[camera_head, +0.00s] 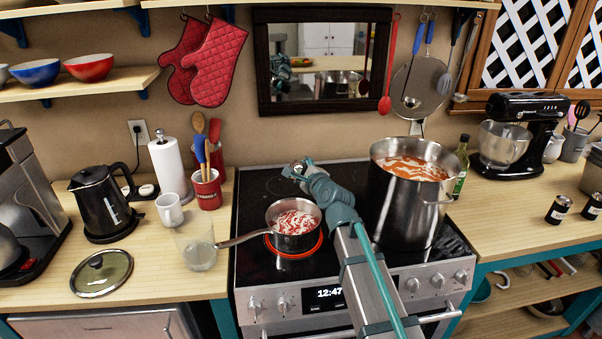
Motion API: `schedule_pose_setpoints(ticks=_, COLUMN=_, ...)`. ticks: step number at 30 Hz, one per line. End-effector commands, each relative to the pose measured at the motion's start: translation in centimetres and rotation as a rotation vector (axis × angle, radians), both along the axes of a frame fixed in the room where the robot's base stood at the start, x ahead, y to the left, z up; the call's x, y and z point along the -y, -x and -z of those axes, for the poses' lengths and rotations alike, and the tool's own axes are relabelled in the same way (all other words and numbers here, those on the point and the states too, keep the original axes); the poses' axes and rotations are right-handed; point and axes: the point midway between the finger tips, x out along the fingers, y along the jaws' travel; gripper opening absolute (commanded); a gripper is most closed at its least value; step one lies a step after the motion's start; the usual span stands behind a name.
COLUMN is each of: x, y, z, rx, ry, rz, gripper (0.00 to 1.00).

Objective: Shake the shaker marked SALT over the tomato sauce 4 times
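A small saucepan (291,241) with red and white contents (295,222) sits on a glowing red burner. A tall steel pot (400,213) with orange-red contents (412,168) stands to its right. I cannot tell which holds the tomato sauce. Two small dark shakers with pale labels, one on the left (558,209) and one on the right (593,206), stand on the right counter. Their labels are too small to read. My gripper (299,170) is over the back of the stove, behind the saucepan and left of the tall pot. Its fingers are too small to read as open or shut.
The stove (262,282) fills the middle, with my arm across it. A kettle (103,203), glass (197,247), mug (169,209) and lid (101,272) are on the left counter. A stand mixer (522,110) and bottle (461,165) stand right. Counter before the shakers is clear.

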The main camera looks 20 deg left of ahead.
Motion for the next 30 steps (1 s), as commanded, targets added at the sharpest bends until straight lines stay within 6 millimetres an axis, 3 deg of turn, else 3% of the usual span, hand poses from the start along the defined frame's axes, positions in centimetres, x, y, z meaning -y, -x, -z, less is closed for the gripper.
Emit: schedule_pose_setpoints(ticks=30, x=0.12, y=-0.10, z=-0.79, rx=-0.560, ry=-0.716, rz=0.000, gripper=0.00)
